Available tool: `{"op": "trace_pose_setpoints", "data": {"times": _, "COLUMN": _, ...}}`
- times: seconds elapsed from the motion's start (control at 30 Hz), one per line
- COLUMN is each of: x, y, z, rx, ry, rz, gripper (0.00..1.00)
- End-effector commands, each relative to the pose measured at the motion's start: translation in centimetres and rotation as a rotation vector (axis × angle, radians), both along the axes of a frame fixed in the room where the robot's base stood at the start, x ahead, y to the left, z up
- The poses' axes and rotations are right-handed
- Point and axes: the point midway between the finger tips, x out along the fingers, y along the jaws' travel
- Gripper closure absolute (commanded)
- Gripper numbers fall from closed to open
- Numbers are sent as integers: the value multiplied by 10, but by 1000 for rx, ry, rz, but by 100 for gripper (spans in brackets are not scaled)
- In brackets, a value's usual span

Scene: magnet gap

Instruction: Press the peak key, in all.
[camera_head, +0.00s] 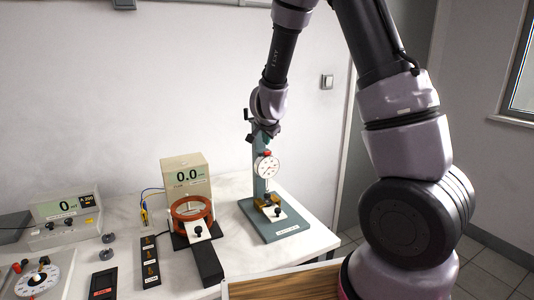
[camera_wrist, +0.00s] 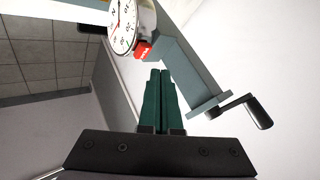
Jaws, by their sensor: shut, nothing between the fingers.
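A crank handle (camera_wrist: 246,108) juts from the stand near my fingers. A round dial box (camera_head: 40,280) lies at the front left. A wooden surface (camera_head: 280,284) is in front.

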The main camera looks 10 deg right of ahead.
Motion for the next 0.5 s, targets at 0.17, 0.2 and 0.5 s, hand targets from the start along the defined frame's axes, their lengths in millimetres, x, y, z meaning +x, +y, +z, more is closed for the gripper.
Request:
{"op": "trace_pose_setpoints", "data": {"times": 0.17, "x": 0, "y": 0, "z": -10, "rx": 2, "ry": 0, "rz": -1, "gripper": 100}}
{"op": "trace_pose_setpoints", "data": {"times": 0.2, "x": 0, "y": 0, "z": -11, "rx": 2, "ry": 0, "rz": 0, "gripper": 100}}
{"op": "trace_pose_setpoints", "data": {"times": 0.5, "x": 0, "y": 0, "z": -12, "rx": 3, "ry": -1, "rz": 0, "gripper": 100}}
